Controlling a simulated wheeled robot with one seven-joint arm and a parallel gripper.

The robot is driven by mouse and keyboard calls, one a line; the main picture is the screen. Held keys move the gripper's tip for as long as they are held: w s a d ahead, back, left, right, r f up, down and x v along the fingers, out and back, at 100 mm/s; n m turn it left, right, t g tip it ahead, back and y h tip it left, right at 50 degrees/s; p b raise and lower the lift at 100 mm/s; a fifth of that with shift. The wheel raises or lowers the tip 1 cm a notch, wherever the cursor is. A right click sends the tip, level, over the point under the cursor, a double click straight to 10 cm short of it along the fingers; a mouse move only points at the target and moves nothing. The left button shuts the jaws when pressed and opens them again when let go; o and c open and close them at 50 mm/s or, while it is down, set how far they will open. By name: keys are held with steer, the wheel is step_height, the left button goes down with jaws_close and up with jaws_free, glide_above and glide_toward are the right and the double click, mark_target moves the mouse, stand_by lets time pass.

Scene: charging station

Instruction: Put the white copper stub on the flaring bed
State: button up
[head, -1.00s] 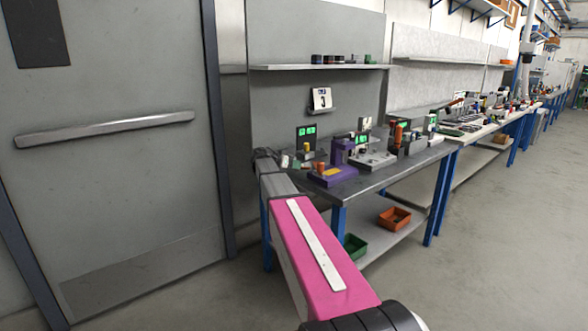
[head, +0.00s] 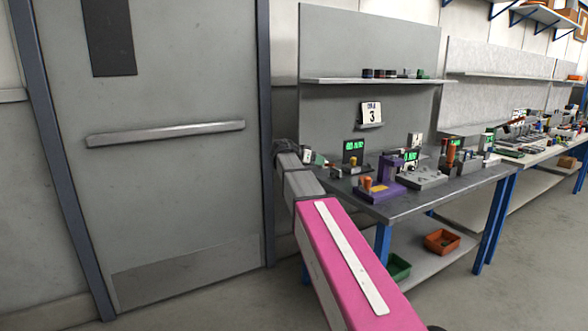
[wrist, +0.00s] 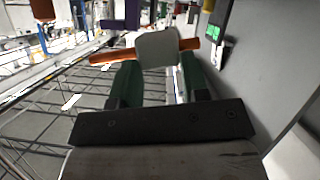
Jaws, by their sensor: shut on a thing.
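In the wrist view, my gripper (wrist: 158,62) has its green fingers shut on the copper stub (wrist: 104,57), a copper tube with a pale white block (wrist: 157,48) around its middle. The tube lies crosswise and sticks out on both sides. In the head view, my arm reaches to the bench's left end, where the stub is too small to make out. A grey fixture (head: 421,178) with holes in its top stands on the bench, right of a purple device (head: 380,192). I cannot tell for sure whether it is the flaring bed.
The grey bench (head: 440,192) also carries small green displays (head: 353,146) and other tools. An orange bin (head: 442,241) and a green bin (head: 397,268) sit on its lower shelf. A closed door (head: 170,190) is at left. The floor at right is clear.

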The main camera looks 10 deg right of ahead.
steer(key=a+r+n+t+y, duration=0.7)
steer(key=a+n+t+y, duration=0.2)
steer(key=n+y, duration=0.4)
steer(key=shift+s+a+n+t, duration=0.15)
steer(key=shift+s+n+t, duration=0.3)
steer(key=shift+n, duration=0.45)
